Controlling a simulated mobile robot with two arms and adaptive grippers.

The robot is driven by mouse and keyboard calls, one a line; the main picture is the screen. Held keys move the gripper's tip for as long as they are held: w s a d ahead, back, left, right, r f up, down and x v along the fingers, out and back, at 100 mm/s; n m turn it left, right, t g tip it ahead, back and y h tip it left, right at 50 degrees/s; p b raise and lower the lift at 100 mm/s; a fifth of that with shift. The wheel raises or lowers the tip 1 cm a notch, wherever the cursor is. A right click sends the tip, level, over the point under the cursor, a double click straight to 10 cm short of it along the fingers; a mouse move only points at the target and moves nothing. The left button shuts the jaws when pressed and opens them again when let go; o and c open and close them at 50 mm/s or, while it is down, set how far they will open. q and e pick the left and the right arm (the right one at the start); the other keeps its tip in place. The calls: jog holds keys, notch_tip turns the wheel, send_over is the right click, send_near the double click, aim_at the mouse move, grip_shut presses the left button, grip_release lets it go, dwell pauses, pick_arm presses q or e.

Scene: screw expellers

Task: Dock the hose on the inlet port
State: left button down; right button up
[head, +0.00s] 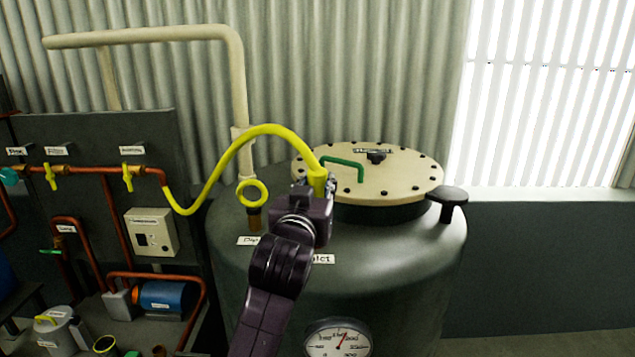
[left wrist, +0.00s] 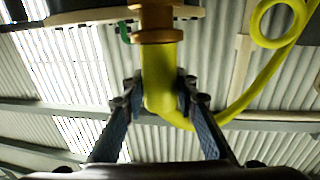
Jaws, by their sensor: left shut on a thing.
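The yellow hose (head: 270,130) arches from the brass valve on the left panel to the top of the dark green tank. My left gripper (head: 318,184) is shut on its end, which points down. In the left wrist view, both fingers of the left gripper (left wrist: 158,95) flank the yellow hose end (left wrist: 158,75). A brass flanged fitting (left wrist: 158,36) is in line with that end; I cannot tell whether it is the hose's coupling or the port. A label ending in "let" (head: 323,259) is partly hidden by my arm, and the inlet port is hidden or unclear.
The tank (head: 400,265) carries a cream bolted lid (head: 410,178) with a green handle (head: 342,164), and a gauge (head: 338,340). A pipe panel (head: 90,190) is at left.

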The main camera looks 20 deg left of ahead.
pick_arm(q)
jog(key=shift+f+b, duration=0.65)
jog(key=shift+f, duration=0.4)
jog(key=shift+f, duration=0.35)
jog(key=c, duration=1.8)
grip_release()
jog(key=shift+c, duration=0.2)
jog(key=shift+r, duration=0.1)
jog(key=shift+s, duration=0.15)
jog(key=s, duration=0.3)
jog(key=s+d+p, duration=0.1)
jog(key=s, duration=0.3)
jog(key=s+p, duration=0.1)
jog(key=s, duration=0.2)
jog(key=shift+s+d+r, duration=0.15)
jog(key=shift+s+d, duration=0.05)
jog(key=shift+s, duration=0.15)
